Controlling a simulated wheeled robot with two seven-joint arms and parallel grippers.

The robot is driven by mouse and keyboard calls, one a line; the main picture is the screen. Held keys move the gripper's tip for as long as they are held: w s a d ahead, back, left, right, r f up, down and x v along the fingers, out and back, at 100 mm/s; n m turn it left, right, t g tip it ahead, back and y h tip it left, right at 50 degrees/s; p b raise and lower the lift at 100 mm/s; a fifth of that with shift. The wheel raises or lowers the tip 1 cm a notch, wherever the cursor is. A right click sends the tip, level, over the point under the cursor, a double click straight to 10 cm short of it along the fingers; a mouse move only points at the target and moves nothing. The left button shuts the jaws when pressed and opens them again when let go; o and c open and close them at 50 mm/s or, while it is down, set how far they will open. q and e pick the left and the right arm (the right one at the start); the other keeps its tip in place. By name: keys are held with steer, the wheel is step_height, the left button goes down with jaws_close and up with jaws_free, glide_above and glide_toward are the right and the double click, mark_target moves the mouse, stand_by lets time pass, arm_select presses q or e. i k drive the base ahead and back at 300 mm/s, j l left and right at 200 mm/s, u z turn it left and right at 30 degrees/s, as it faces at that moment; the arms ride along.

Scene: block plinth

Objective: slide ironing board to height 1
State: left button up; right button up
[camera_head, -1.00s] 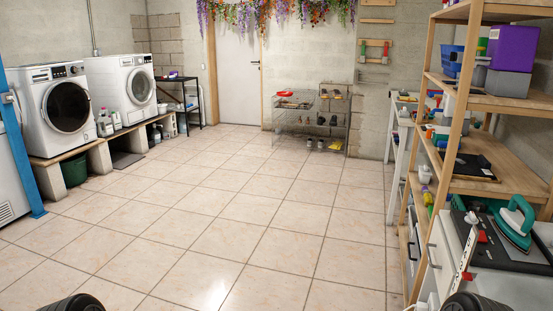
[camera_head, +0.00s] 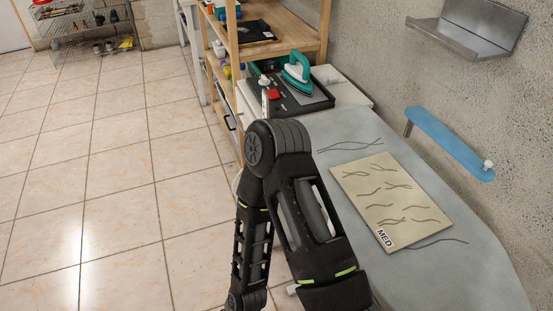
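The ironing board (camera_head: 470,275) has a long grey top that runs along the right wall and out of the bottom of the picture. A tan sheet marked "MED" (camera_head: 390,200) with dark wavy strands lies on it, and more dark strands lie around it. Its legs and any height slide are hidden. One of my arms, black and bent, stands in front of the board's left edge, its elbow at the top. Its lower end leaves the picture at the bottom, so no gripper shows. My other arm is out of view.
Beyond the board, a green iron (camera_head: 298,72) sits on a dark tray beside the wooden shelf (camera_head: 275,37). A blue rail (camera_head: 450,144) and a metal ledge (camera_head: 468,34) are on the right wall. The tiled floor (camera_head: 110,170) at left is clear.

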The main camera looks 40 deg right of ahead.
mark_target(463, 266)
steer(key=k+z, duration=0.1)
steer(key=z, duration=0.3)
steer(key=k+z, duration=0.1)
steer(key=z, duration=0.7)
steer(key=k+z, duration=0.15)
steer(key=z, duration=0.25)
